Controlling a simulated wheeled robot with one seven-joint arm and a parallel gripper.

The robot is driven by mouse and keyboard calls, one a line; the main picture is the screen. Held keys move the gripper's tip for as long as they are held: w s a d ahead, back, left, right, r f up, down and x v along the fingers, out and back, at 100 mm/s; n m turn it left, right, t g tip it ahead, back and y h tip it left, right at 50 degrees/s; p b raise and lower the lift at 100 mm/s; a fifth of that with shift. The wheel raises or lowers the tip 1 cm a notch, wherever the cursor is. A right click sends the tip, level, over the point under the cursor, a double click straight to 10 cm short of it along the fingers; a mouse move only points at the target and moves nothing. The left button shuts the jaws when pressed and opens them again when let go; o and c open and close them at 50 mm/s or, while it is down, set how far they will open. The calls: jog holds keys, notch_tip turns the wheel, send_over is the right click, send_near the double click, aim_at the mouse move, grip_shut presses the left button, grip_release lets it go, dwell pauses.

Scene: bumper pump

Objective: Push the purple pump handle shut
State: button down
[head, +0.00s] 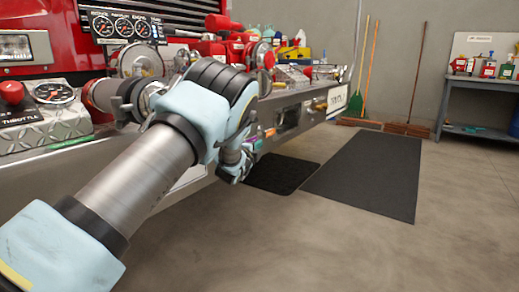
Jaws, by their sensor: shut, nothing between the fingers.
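My gripper (233,176) is shut and empty, at the end of the bent arm, in front of the bumper. It appears close to the purple piece; I cannot tell whether they touch. The fingertips are small and hard to make out.
A small orange piece (270,132) sits beside the purple one. Gauges (123,27), red fittings and a throttle knob (12,92) crowd the bumper top. Dark mats (367,178) lie on the floor. A workbench (480,92) stands at right. The floor in the right foreground is clear.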

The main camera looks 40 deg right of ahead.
jog(key=p+v, duration=0.1)
jog(key=v, duration=0.9)
jog(key=shift+s+p, duration=0.35)
jog(key=shift+d, duration=0.1)
